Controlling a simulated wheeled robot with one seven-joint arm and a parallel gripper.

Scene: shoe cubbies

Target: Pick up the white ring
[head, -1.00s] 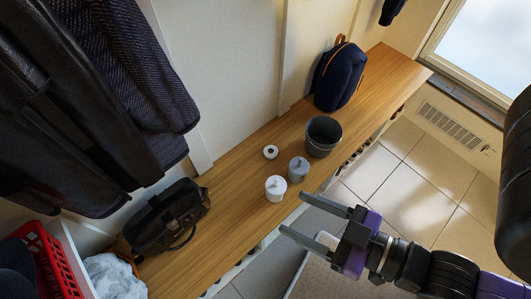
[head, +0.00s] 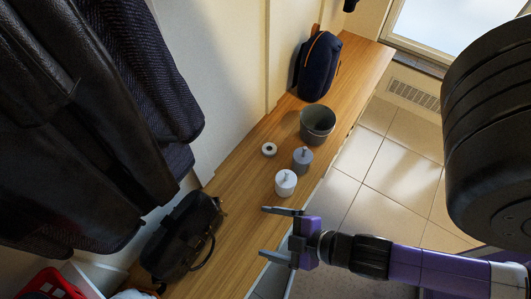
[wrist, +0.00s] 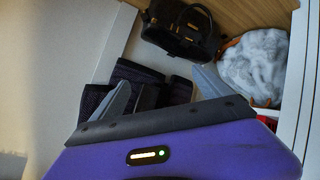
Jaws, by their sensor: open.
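The white ring (head: 269,149) lies flat on the wooden bench (head: 240,172), with a dark hole in its middle. A white lidded jar (head: 285,183) and a grey lidded jar (head: 302,160) stand to its right and nearer. My gripper (head: 270,232) is open and empty, at the bench's near edge, below the jars in the head view and apart from the ring. In the wrist view my open fingers (wrist: 164,92) point toward the black bag side; the ring is not seen there.
A dark grey bucket (head: 317,125) and a navy backpack (head: 320,66) stand farther along the bench. A black bag (head: 180,237) sits at the near left, also in the wrist view (wrist: 182,30). Dark coats (head: 90,110) hang at left. Bare bench lies between bag and ring.

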